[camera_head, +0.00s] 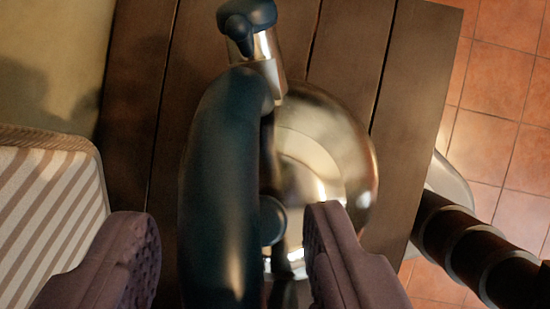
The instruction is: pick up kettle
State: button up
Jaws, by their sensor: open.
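The kettle (335,150) stands on a dark wooden plank surface (410,100), seen from above. Its body is shiny metal. A thick dark blue-green handle (220,190) arches over its left side, and its spout with a dark cap (247,15) points to the top of the picture. My gripper (235,235) is open at the bottom of the view. Its left finger is left of the handle and its right finger is to the right, over the kettle body. The handle lies between them in the picture; contact cannot be told. The kettle's lower end is partly hidden.
A striped cushioned item (45,205) is at the left, close to my left finger. A dark ribbed cylinder (480,250) shows at the lower right, beyond the wood's edge. Terracotta floor tiles (500,90) lie at the right.

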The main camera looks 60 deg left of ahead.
jog(key=shift+w+d+f, duration=0.15)
jog(key=shift+f, duration=0.35)
jog(key=shift+r, duration=0.2)
grip_shut()
dwell(0.8)
